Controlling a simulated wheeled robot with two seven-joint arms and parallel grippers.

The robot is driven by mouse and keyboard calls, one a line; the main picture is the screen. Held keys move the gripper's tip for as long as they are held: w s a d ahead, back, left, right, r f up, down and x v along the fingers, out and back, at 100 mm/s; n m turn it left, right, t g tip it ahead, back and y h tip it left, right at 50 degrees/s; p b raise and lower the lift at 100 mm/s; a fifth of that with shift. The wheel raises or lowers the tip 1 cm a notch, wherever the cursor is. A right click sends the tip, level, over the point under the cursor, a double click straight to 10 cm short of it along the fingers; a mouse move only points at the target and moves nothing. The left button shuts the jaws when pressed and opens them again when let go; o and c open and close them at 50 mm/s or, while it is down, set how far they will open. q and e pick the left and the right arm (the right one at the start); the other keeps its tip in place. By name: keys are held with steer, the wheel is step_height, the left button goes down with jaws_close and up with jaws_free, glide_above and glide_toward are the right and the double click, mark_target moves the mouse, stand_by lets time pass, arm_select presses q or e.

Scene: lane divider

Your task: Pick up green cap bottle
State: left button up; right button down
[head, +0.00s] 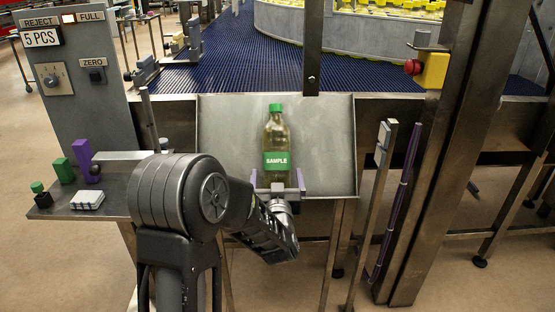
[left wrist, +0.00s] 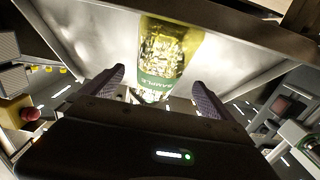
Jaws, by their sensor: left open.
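The green cap bottle (head: 276,136) stands in a grey metal tray (head: 225,130) in the middle of the head view. It is clear with yellowish contents and has a green label reading SAMPLE. My left gripper (head: 278,184) is open at the bottle's lower part, with one finger toward each side. In the left wrist view the bottle (left wrist: 165,55) shows beyond and between the two open fingers of the left gripper (left wrist: 160,85), with its label nearest them. I cannot tell whether the fingers touch it. My right gripper is in neither view.
A control panel (head: 75,100) and a side shelf (head: 110,196) with purple and green blocks stand at the left. A steel post (head: 440,150) with a red button (head: 413,67) rises at the right. A blue conveyor (head: 230,60) runs behind the tray.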

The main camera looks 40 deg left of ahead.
mark_target(277, 163)
arm_select(q)
steer(key=shift+x, duration=0.85)
steer(key=shift+x, duration=2.6)
steer(key=shift+f, duration=0.1)
steer(key=shift+c, duration=0.6)
steer(key=c, duration=1.3)
step_height(277, 163, up, 9)
steer(key=shift+r+p, duration=0.15)
steer(key=shift+p, duration=0.7)
steer(key=shift+r, duration=0.4)
